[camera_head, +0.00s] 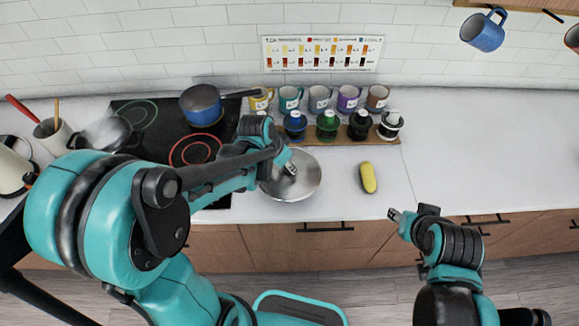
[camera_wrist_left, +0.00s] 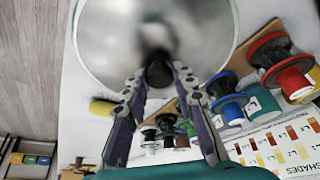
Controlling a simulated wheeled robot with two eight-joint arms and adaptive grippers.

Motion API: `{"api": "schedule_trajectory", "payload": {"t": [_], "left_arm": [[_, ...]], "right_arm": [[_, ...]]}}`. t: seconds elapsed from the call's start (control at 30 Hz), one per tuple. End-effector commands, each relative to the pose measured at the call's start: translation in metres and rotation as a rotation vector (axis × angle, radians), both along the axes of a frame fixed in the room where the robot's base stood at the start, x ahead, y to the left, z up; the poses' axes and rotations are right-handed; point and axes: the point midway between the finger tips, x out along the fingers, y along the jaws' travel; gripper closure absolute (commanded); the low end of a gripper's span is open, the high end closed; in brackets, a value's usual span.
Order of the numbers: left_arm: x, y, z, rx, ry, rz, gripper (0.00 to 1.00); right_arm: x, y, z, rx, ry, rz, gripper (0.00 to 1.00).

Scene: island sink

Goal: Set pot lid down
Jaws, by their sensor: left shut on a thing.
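The pot lid (camera_head: 302,187) is a round silver disc over the front of the white counter, right of the stove. In the left wrist view the lid (camera_wrist_left: 100,42) fills the upper part, with its dark knob (camera_wrist_left: 159,74) between the fingertips. My left gripper (camera_head: 289,168) is shut on that knob from above; its fingers also show in the wrist view (camera_wrist_left: 158,78). I cannot tell whether the lid touches the counter. My right gripper (camera_head: 396,214) hangs at the counter's front edge, apart from the lid; its finger opening is unclear.
A yellow sponge (camera_head: 368,177) lies right of the lid. Several mugs and colored jars (camera_head: 327,124) stand behind it. The counter on the right (camera_head: 490,160) is clear.

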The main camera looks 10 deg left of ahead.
Motion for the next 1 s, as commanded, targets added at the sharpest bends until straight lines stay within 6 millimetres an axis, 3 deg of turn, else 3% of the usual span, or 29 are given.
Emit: {"api": "schedule_trajectory", "payload": {"t": [0.1, 0.27, 0.6, 1.0], "left_arm": [[0.021, 0.008, -0.015, 0.000, 0.000, 0.002, 1.00], [0.033, 0.012, -0.021, 0.000, 0.000, 0.000, 1.00], [0.034, 0.013, -0.061, 0.000, 0.000, 0.000, 1.00], [0.033, 0.012, -0.066, 0.001, 0.000, 0.000, 1.00]], "right_arm": [[0.000, 0.000, -0.007, 0.000, 0.000, 0.000, 0.60], [0.000, 0.000, -0.008, 0.000, 0.000, 0.000, 0.60], [0.000, 0.000, -0.022, 0.000, 0.000, 0.000, 0.60], [0.000, 0.000, -0.026, 0.000, 0.000, 0.000, 0.60]]}}
